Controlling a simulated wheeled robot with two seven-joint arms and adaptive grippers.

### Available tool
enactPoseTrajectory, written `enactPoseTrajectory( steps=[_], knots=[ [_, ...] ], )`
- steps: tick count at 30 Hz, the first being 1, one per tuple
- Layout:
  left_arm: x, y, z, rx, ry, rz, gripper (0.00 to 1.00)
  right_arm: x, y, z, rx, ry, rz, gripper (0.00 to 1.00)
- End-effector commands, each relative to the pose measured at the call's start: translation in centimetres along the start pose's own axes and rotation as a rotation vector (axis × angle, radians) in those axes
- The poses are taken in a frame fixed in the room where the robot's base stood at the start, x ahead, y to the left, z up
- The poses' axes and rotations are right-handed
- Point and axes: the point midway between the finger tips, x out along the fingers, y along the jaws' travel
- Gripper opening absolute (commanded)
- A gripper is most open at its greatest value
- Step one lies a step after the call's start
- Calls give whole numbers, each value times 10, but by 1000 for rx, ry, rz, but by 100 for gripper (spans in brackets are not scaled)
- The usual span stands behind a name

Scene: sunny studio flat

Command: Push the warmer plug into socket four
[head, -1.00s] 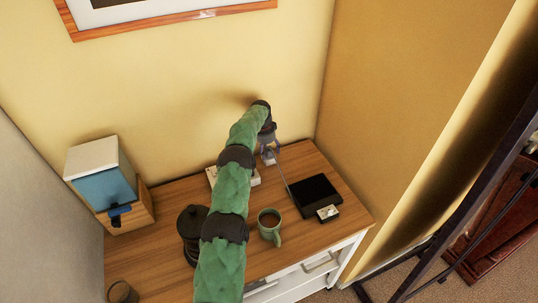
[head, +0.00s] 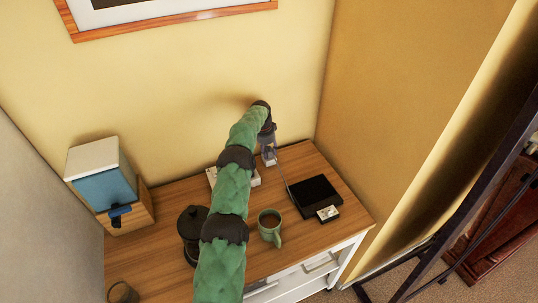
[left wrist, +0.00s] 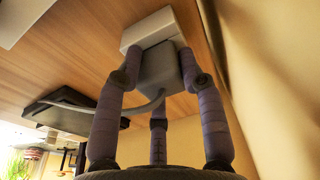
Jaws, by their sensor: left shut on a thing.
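My left gripper (head: 269,152) is at the back of the wooden top, at the end of the green-sleeved arm. It is shut on the grey warmer plug (left wrist: 158,72). In the left wrist view its fingers clasp the plug's body, with a paler block (left wrist: 152,28) at the plug's far end. A cable runs from the plug to the black warmer (head: 312,192). The pale socket strip (head: 254,179) lies left of the plug, partly hidden behind my arm. Socket four cannot be made out. The plug looks apart from the strip. My right gripper is not in view.
A green mug (head: 269,222) with dark liquid stands in front of the warmer. A dark coffee press (head: 190,226) is left of my arm. A dispenser box (head: 108,180) stands at the left. The yellow walls (head: 390,90) close in behind and to the right.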

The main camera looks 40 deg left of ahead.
Motion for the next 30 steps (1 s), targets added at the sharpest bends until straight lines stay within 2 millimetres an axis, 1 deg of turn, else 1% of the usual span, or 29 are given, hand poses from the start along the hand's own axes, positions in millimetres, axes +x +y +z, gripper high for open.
enactPoseTrajectory(
  steps=[1,20,21,30],
  knots=[
    [-2,1,-2,1,4,0,8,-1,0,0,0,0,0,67],
    [-30,0,-8,1,6,-2,8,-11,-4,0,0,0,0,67],
    [-32,0,-8,1,6,-2,0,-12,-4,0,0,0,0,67],
    [-44,0,-8,0,3,-1,0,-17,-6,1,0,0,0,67]
  ],
)
